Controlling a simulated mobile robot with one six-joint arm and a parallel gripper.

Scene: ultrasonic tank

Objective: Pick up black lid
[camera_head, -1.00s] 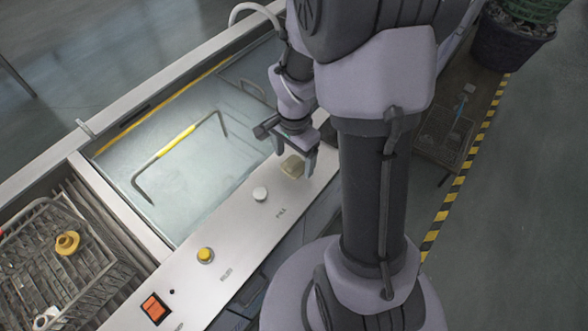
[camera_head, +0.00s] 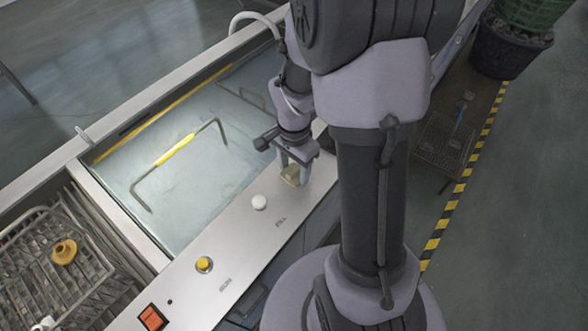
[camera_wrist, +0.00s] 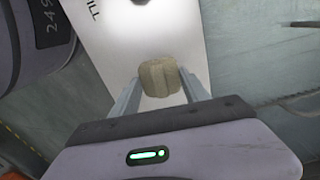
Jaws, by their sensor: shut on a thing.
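My gripper (camera_head: 291,172) points down at the tank's metal front ledge. It is shut on a small beige, ribbed block-like piece (camera_wrist: 160,77), which sits between the two fingers in the wrist view. The same piece shows as a tan spot between the fingers in the camera_head view. It is at or just above the ledge; I cannot tell if it touches. I see no lid that is clearly black in either view.
The water-filled tank (camera_head: 190,195) holds a yellow-gripped handle (camera_head: 176,151). A wire basket (camera_head: 30,245) with a yellow part (camera_head: 64,252) stands left.

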